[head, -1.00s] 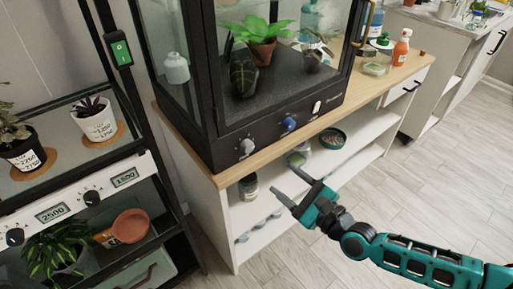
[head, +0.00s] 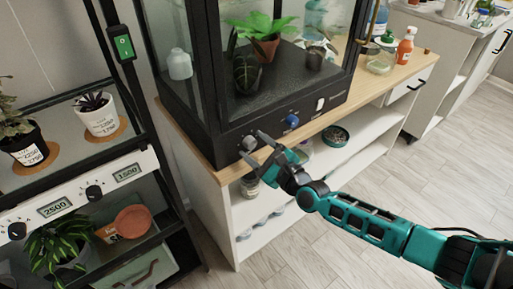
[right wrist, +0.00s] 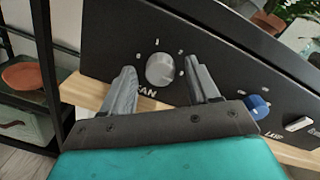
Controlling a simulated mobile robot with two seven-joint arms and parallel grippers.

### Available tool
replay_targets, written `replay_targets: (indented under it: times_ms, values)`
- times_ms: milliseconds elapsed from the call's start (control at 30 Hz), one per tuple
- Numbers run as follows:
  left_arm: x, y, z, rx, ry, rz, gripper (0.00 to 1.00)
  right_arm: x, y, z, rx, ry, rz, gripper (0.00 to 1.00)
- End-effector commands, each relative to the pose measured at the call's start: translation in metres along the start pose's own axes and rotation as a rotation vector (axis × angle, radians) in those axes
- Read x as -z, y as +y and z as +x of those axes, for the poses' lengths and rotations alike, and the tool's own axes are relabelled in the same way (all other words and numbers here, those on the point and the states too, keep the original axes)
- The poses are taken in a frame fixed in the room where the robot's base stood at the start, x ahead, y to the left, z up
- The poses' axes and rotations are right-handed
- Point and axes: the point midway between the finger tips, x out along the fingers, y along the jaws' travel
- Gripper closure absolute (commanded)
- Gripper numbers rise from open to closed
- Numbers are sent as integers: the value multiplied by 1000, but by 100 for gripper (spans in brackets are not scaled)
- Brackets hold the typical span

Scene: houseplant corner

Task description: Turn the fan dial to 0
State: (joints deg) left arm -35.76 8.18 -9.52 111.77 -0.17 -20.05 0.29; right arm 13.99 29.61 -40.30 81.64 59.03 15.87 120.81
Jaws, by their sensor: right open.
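The fan dial (head: 249,142) is a grey round knob at the left of the glass cabinet's black front panel. In the right wrist view the grey dial (right wrist: 161,70) stands above a partly covered "FAN" label, with small numerals around it; its exact setting is hard to read. My right gripper (head: 253,146) is open in front of the dial. In the right wrist view, one finger of my right gripper (right wrist: 159,75) is left of the dial and the other right, with visible gaps and no clear contact. My left gripper is out of view.
A blue knob (head: 291,121) and a white switch (head: 320,104) sit farther right on the panel. The cabinet stands on a wooden-topped shelf unit (head: 230,174) with jars below. A black plant rack (head: 175,190) with dials stands at left. The floor at right is clear.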

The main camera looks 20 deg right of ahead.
Motion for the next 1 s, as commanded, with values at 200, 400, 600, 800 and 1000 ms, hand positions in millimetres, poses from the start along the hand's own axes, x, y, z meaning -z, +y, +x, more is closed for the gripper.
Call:
replay_targets:
  times_ms: [200, 400, 600, 800, 1000]
  values:
    - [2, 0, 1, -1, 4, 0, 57, 0, 0, 2, 0, 0, -1, 40]
    - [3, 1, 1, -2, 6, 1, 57, 0, 0, 1, 0, 0, -1, 52]
    - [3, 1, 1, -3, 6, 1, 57, 0, 0, 1, 0, 0, -1, 71]
    - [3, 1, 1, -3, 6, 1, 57, 0, 0, 1, 0, 0, -1, 91]
    - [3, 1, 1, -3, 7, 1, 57, 0, 0, 1, 0, 0, -6, 96]
